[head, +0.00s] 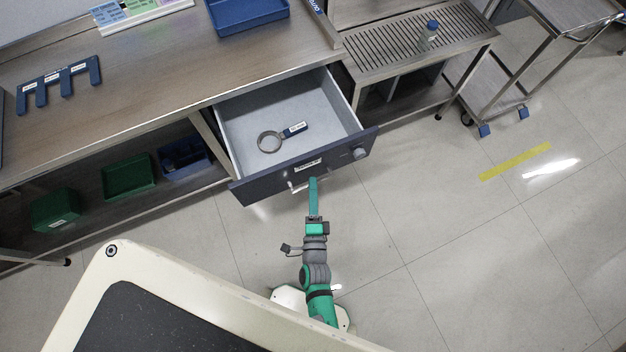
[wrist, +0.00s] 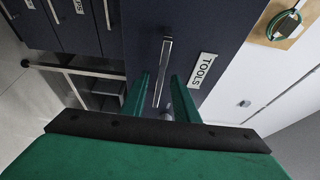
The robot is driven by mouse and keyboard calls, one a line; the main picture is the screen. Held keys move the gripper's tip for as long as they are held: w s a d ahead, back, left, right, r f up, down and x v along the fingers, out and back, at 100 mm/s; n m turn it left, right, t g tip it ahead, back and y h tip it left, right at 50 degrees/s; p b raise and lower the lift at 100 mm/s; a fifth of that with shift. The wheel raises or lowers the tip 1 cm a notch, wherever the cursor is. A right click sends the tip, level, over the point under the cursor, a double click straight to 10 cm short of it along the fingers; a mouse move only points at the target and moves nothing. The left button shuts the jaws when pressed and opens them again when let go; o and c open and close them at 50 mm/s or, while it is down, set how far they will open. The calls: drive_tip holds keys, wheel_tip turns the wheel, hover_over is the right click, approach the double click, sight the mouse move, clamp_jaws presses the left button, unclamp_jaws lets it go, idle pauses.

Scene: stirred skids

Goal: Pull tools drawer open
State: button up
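The tools drawer (head: 245,185) stands pulled out from under the steel bench in the head view, its grey inside showing. Its dark front with the TOOLS label (wrist: 201,70) fills the middle of the wrist view. The bar handle (wrist: 163,72) is on that front, left of the label; it also shows in the head view (head: 298,187). My gripper (wrist: 160,82) is open, with one green finger on each side of the handle and visible gaps between. In the head view my gripper (head: 313,182) is at the drawer front, by the handle.
A ring-shaped tool with a dark tag (head: 270,141) lies in the drawer. A slatted steel table with a bottle (head: 429,33) and a cart (head: 520,60) stand right. The floor (head: 430,220) right of my arm is clear.

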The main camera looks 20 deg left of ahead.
drive_tip(key=v, duration=1)
drive_tip(key=shift+s+d, duration=0.15)
drive_tip(key=shift+s, duration=0.2)
drive_tip(key=s+d+r+n+h, duration=0.3)
drive_tip(key=r+n, duration=0.3)
drive_tip(key=r, duration=0.2)
drive_tip(key=s+d+r+n+g+h, duration=0.1)
drive_tip(key=s+d+r+n+h, duration=0.3)
drive_tip(key=r+n, duration=0.3)
drive_tip(key=shift+s+d+r, duration=0.6)
drive_tip(key=shift+s+r, duration=0.25)
drive_tip(key=shift+s, duration=0.05)
drive_tip(key=shift+a+n, duration=0.1)
drive_tip(key=shift+n, duration=0.2)
idle(1.4)
